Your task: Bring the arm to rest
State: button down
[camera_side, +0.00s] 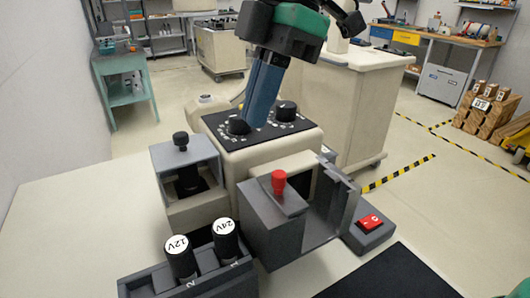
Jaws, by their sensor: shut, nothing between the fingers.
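My gripper (256,122) comes down from the top of the picture, its blue fingers closed together with nothing visible between them. The fingertips are at the black top panel (290,137) of a beige machine (250,165), beside the left black knob (238,127). I cannot tell whether they touch the knob or the panel. A second black knob (286,110) is to their right, apart from the fingers. Part of the panel behind the fingers is hidden.
In front stand a grey box with a black-knobbed plunger (181,142), a grey block with a red knob (279,182), an open grey housing (330,205) and a red switch (370,221). A dark rack (150,284) holds cylinders marked 12V (179,257) and 24V (225,238). The left tabletop (80,225) is clear.

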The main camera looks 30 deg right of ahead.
jog(key=shift+d+r, duration=0.2)
jog(key=shift+r, duration=0.35)
jog(key=d+f+m+t, duration=0.1)
jog(key=d+f+m, duration=0.1)
jog(key=d+m, duration=0.1)
jog(key=w+d+f+m+t+h, duration=0.1)
jog(key=d+f+m+t, duration=0.1)
jog(key=d+f+m, duration=0.1)
jog(key=d+f+m+t, duration=0.1)
jog(key=d+f+m, duration=0.2)
jog(key=d+m, duration=0.1)
jog(key=shift+w+d+f+h, duration=0.1)
jog(key=shift+d+h, duration=0.05)
jog(key=shift+d, duration=0.2)
jog(key=shift+w+d+f+h, duration=0.1)
jog(key=shift+d+h, duration=0.05)
jog(key=shift+d, duration=0.2)
jog(key=s+d+f+m+t+h, duration=0.2)
jog(key=d+f+m+t, duration=0.1)
jog(key=d+f+m, duration=0.5)
jog(key=shift+s, duration=0.4)
